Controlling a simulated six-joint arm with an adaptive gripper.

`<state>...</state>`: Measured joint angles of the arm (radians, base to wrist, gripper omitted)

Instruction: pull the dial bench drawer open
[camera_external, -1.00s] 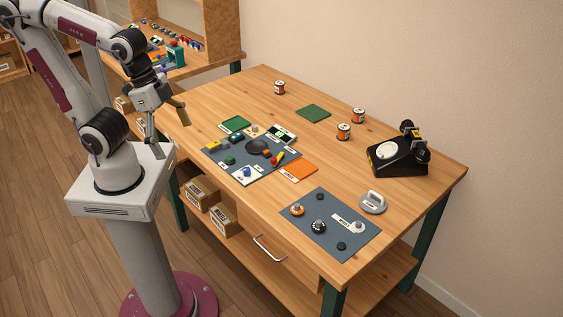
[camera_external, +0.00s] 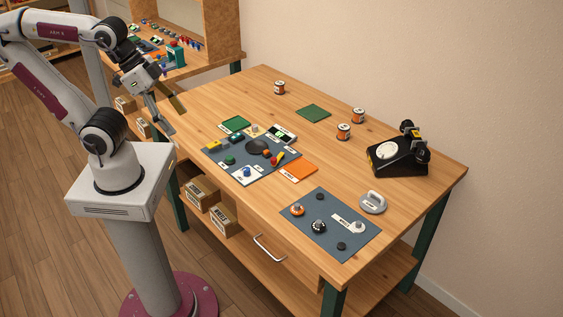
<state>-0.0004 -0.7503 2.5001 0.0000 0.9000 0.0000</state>
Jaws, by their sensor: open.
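The dial bench (camera_external: 385,215) is a wooden table with green legs. Its drawer (camera_external: 287,262) is in the front side, below the top, with a curved silver handle (camera_external: 270,249). The drawer looks shut. My gripper (camera_external: 175,119) is open and empty. It is in the air off the bench's left end, well away from the handle and higher than it.
A black dial phone (camera_external: 397,157) stands at the back right. Blue-grey mats (camera_external: 335,243) with knobs and small parts lie on the top. Cardboard boxes (camera_external: 201,192) sit on the lower shelf (camera_external: 262,270). The space before the handle is clear.

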